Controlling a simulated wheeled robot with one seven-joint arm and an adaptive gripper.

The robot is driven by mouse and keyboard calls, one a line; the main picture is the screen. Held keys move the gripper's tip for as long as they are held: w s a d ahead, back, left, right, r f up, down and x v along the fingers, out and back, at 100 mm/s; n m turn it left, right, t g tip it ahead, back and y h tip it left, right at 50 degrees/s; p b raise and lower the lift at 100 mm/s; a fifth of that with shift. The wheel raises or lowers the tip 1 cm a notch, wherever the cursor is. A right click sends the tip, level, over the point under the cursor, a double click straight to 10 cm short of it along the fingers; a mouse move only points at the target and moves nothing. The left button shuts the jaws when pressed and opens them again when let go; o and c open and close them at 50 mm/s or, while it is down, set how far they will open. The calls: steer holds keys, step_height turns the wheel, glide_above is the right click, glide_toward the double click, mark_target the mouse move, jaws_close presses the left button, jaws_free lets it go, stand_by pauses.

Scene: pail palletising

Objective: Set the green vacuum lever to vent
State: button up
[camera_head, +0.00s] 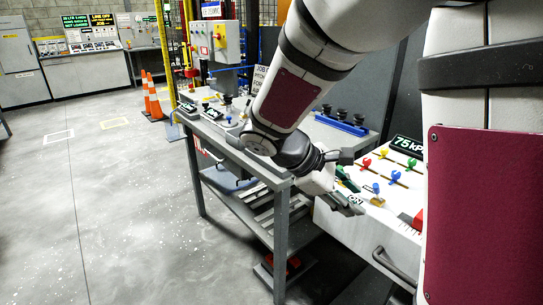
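A white panel cabinet (350,232) at the right carries several small coloured levers. One lever with a green knob (411,163) stands towards the back right of its top. A darker green piece (346,180) shows right beside my gripper, partly hidden by it; I cannot tell whether it is a lever. A black display (406,146) reads "75 kP" in green, cut off by my arm. My gripper (350,205) is low over the cabinet's front left edge. Its fingers are small and partly overlapped, so their opening and any contact are unclear.
Red (367,162), yellow (383,153) and blue (376,188) knobs stand close together on the panel. A grey workbench (284,183) adjoins on the left. Open floor lies further left, with orange cones (154,100) behind.

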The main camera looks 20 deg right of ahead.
steer(key=w+a+f+n+t+h+b, duration=0.15)
steer(key=w+f+n+h, duration=0.3)
steer(key=w, duration=0.45)
steer(key=w+f+n+t+h+b, duration=0.3)
steer(key=w+f+n+h, duration=0.15)
steer(key=w, duration=0.45)
steer(key=shift+n, duration=0.3)
steer(key=d, duration=0.4)
steer(key=w+d+b, duration=0.1)
steer(key=d, duration=0.4)
steer(key=w+d, duration=0.1)
steer(key=d, duration=0.3)
steer(key=shift+d+r, duration=0.25)
steer(key=shift+r, duration=0.1)
steer(key=shift+c, duration=0.6)
jaws_close()
